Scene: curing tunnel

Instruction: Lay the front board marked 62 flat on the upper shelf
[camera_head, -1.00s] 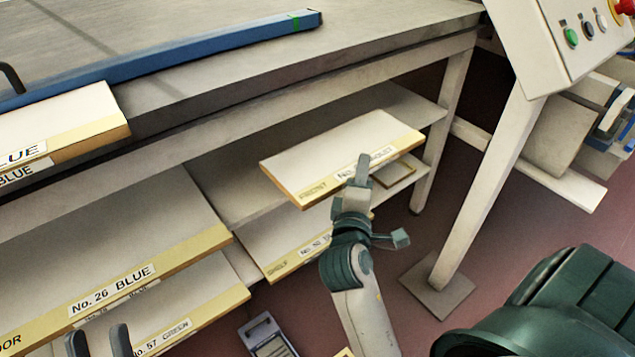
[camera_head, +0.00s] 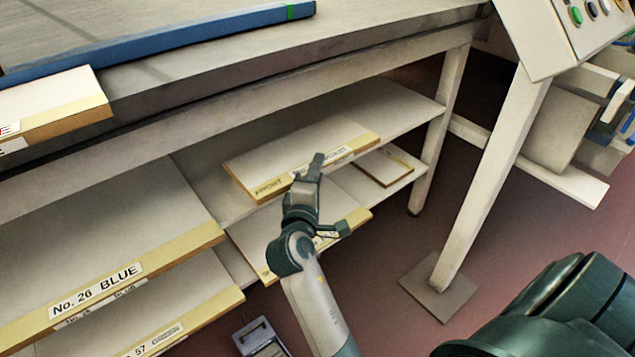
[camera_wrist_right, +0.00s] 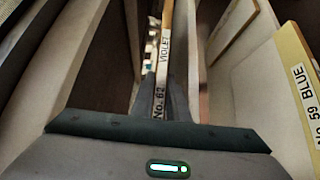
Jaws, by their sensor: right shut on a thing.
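The front board marked No. 62 VIOLET (camera_head: 295,155) is a pale panel with a yellow front edge. In the head view it lies roughly level at the upper shelf (camera_head: 413,112), its front edge close to the shelf's front edge. I cannot tell whether it touches the shelf. My right gripper (camera_head: 315,166) is shut on its labelled front edge. The wrist view shows the same board edge-on (camera_wrist_right: 165,50), between the fingers of the right gripper (camera_wrist_right: 163,98). My left gripper is not in view.
A board marked No. 59 BLUE (camera_wrist_right: 300,75) lies below, near a small yellow-edged board (camera_head: 383,165). Boards marked No. 26 BLUE (camera_head: 150,215) and 57 (camera_head: 190,315) stick out at left.

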